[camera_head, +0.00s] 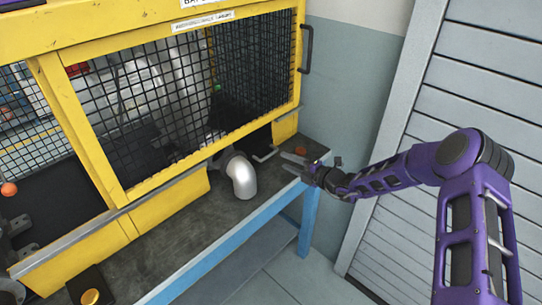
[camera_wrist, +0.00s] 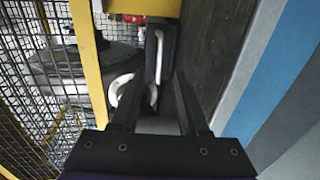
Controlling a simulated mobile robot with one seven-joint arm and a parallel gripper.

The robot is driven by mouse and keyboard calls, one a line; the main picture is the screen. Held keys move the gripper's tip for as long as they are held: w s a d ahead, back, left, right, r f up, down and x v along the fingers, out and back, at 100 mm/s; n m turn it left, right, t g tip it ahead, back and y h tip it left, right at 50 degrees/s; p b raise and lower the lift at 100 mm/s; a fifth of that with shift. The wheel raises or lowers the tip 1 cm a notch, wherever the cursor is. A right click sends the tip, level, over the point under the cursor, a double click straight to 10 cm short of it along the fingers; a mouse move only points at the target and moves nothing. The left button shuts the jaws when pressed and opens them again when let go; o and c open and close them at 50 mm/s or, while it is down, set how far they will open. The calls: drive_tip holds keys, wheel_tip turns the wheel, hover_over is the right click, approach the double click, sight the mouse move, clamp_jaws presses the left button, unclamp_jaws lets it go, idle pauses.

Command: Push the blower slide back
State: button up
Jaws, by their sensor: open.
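A silver elbow pipe (camera_head: 241,175), apparently part of the blower, sticks out under the yellow guard onto the bench. A pale bar handle (camera_head: 266,154) lies just right of it; the handle also shows in the wrist view (camera_wrist: 158,55), along a dark block that may be the slide. My gripper (camera_head: 293,163) is open and empty at the bench's right end, right of the handle and apart from it. In the wrist view its fingers (camera_wrist: 158,80) point toward the dark block and handle. How far the slide is out cannot be told.
A yellow guard frame (camera_head: 118,192) with black mesh stands over the bench. The dark bench top (camera_head: 190,235) has a blue front edge (camera_head: 245,220). A gold button (camera_head: 90,297) sits at front left. A grey slatted wall (camera_head: 400,225) rises at right.

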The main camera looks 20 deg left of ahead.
sight(271, 155)
drive_tip(key=x, duration=0.8)
drive_tip(key=shift+a+b, duration=0.15)
drive_tip(key=shift+b, duration=0.15)
clamp_jaws()
drive_tip(key=shift+w, duration=0.1)
idle(0.9)
